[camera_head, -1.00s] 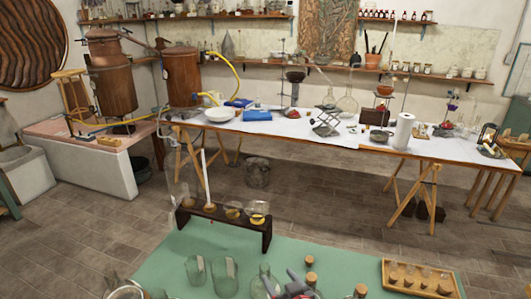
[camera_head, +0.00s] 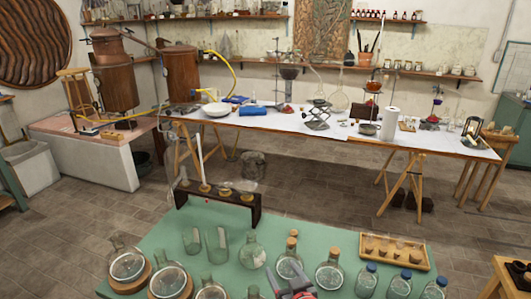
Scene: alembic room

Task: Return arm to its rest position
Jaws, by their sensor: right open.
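My right gripper (camera_head: 293,283) shows at the bottom edge of the view, a small grey and red shape over the near part of the green table (camera_head: 165,237). It is open, and I see nothing held in it. It overlaps the lower part of a corked round flask (camera_head: 289,264) in the picture; I cannot tell whether they touch. Most of the right arm is outside the picture. My left gripper is not in view.
Several glass flasks (camera_head: 329,272) and blue-capped bottles (camera_head: 366,279) crowd the front of the green table. A dark wooden rack (camera_head: 228,208) stands at its far left, and a cork tray (camera_head: 420,258) at its right. Beyond open floor stands a long white-topped table (camera_head: 290,122).

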